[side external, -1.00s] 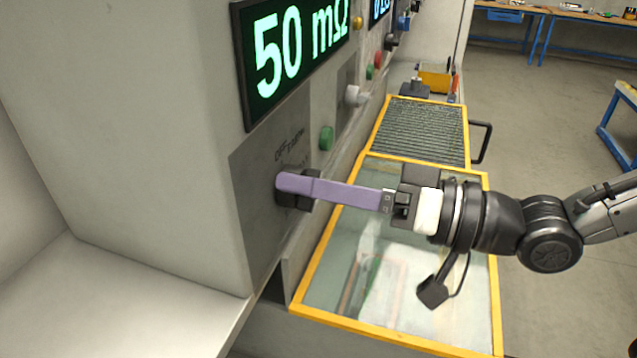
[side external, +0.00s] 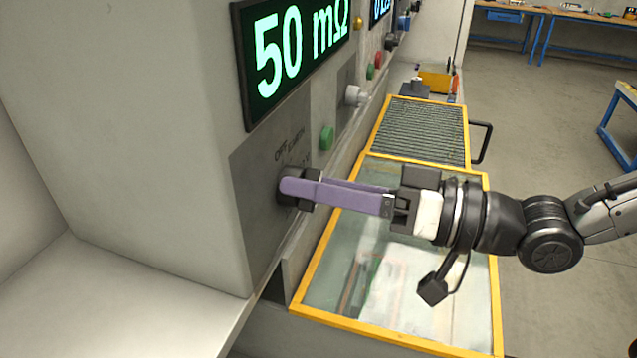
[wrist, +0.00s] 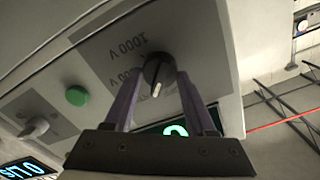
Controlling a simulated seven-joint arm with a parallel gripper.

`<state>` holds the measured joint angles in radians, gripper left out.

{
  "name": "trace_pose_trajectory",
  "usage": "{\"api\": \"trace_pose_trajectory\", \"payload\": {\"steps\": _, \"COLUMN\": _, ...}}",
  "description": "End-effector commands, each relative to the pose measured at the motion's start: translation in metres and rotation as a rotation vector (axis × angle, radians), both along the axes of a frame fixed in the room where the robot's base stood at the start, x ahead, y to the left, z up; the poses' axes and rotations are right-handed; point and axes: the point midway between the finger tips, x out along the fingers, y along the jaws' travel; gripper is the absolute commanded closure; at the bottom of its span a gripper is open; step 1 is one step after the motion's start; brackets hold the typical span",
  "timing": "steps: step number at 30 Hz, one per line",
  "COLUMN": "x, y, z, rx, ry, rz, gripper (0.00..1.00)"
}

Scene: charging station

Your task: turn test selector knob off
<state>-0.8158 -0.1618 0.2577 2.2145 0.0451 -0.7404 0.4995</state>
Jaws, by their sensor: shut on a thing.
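The test selector knob is a round black dial (wrist: 158,70) with a white pointer line, on a grey panel printed with "1000 V" in the wrist view. In the side view the knob (side external: 287,201) is partly hidden behind the purple fingers, below the "OFF" print. My gripper (side external: 300,188) reaches level to the panel and is shut on the knob. In the wrist view its two purple fingers (wrist: 161,76) stand on either side of the knob. The pointer's exact label cannot be read.
A display (side external: 295,50) reading "50 mΩ" is above the knob. A green button (side external: 327,138) and a pale grey knob (side external: 355,96) are farther along the panel. A yellow-framed glass cover (side external: 400,275) lies below my gripper. Open floor is at the right.

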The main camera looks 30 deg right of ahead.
Motion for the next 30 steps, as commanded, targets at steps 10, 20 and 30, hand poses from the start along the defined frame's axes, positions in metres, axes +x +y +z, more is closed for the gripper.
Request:
{"api": "trace_pose_trajectory", "payload": {"steps": 10, "x": -0.0015, "y": 0.0009, "z": 0.0005, "rx": -0.209, "ry": -0.210, "rz": 0.001, "gripper": 1.00}}
{"api": "trace_pose_trajectory", "payload": {"steps": 20, "x": -0.0024, "y": 0.0019, "z": -0.0001, "rx": -0.402, "ry": -0.401, "rz": 0.002, "gripper": 1.00}}
{"api": "trace_pose_trajectory", "payload": {"steps": 30, "x": -0.0030, "y": 0.0024, "z": 0.0003, "rx": -0.518, "ry": -0.517, "rz": 0.001, "gripper": 1.00}}
